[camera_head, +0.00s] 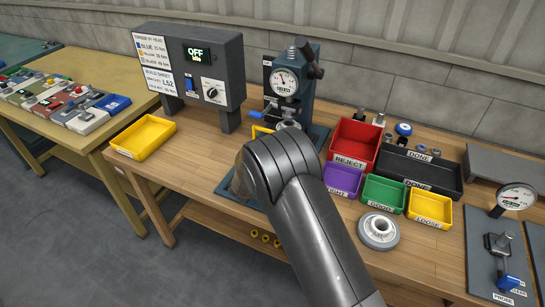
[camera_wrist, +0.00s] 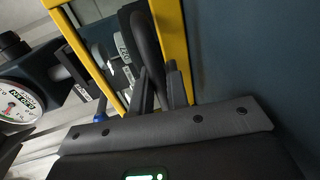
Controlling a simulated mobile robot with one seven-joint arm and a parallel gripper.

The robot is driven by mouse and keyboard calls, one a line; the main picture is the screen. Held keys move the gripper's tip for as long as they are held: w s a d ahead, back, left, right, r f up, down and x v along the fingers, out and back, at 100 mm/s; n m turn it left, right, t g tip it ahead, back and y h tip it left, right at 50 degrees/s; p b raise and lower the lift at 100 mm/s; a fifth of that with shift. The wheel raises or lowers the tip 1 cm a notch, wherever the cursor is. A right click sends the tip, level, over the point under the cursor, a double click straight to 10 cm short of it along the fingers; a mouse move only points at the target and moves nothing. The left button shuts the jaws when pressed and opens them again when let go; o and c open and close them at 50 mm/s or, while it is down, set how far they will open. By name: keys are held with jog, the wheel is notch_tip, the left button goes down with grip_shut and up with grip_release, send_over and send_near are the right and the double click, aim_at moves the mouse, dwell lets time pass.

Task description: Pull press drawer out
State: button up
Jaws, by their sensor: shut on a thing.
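The press (camera_head: 285,85) is a blue-grey column with a round gauge, standing at the back of the wooden bench. A yellow part (camera_head: 260,131) shows at its foot beside my arm, which hides most of the press's lower front. My gripper is hidden behind my arm in the head view. In the wrist view, my gripper (camera_wrist: 164,85) has its dark fingers close together on a dark curved bar (camera_wrist: 146,45), which looks like the drawer handle. A yellow frame (camera_wrist: 172,35) stands right behind the fingers. How far the drawer is out cannot be told.
Left of the press stands a grey control box (camera_head: 190,67) reading OFF, with a yellow tray (camera_head: 143,138) in front. To the right are a red REJECT bin (camera_head: 354,143), small coloured bins, a black DONE tray (camera_head: 420,172) and a grey round part (camera_head: 378,231).

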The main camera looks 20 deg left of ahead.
jog(key=shift+s, duration=0.1)
grip_shut()
jog(key=f+v, duration=0.1)
jog(key=v, duration=0.5)
jog(key=f+v, duration=0.1)
jog(key=v, duration=0.5)
jog(key=f+v, duration=0.2)
jog(key=v, duration=0.4)
jog(key=shift+v, duration=0.8)
jog(key=shift+f, duration=0.1)
jog(key=o, duration=0.7)
grip_release()
jog(key=shift+c, duration=0.2)
jog(key=shift+s, duration=0.1)
jog(key=v, duration=1)
jog(key=shift+s, duration=0.3)
jog(key=shift+w+d, duration=0.1)
